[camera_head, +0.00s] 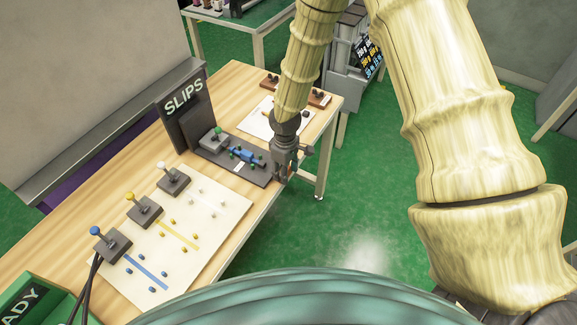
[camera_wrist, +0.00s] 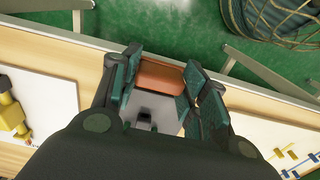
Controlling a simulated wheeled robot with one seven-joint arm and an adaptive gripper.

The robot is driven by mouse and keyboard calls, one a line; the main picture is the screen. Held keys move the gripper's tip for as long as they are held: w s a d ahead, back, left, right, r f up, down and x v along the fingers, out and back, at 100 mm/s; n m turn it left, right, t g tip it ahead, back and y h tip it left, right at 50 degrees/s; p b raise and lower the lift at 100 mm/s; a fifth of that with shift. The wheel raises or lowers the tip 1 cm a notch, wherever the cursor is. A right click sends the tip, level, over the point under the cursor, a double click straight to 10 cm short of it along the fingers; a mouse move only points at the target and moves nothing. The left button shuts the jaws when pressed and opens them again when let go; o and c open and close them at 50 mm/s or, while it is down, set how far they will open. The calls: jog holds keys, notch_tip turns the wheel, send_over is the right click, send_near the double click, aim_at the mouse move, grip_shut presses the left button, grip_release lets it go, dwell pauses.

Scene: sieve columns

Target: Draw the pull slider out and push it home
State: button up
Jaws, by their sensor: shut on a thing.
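A dark grey base plate (camera_head: 217,158) lies on the wooden table below the SLIPS panel. It carries a grey block with a green knob (camera_head: 216,131) and a blue part (camera_head: 241,154). My gripper (camera_head: 284,174) is at the right end of this plate, by the table's front edge. In the wrist view my gripper (camera_wrist: 160,82) is shut with its dark green fingers on either side of an orange-brown block (camera_wrist: 160,76), which seems to be the slider's handle. A grey surface (camera_wrist: 155,103) with a small dark part shows below it. How far the slider is out cannot be told.
A pale board (camera_head: 190,235) with blue, yellow and white levers (camera_head: 110,243) lies to the left. The SLIPS panel (camera_head: 183,105) stands behind the plate. A white sheet and brown rack (camera_head: 318,97) lie beyond my gripper. Green floor (camera_head: 330,230) is open in front.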

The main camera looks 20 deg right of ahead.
jog(key=shift+s+d, duration=0.1)
jog(key=o, duration=1.5)
jog(key=shift+d, duration=0.15)
jog(key=shift+c, duration=0.2)
jog(key=shift+r, duration=0.1)
notch_tip(320, 180, up, 12)
jog(key=shift+f, duration=0.2)
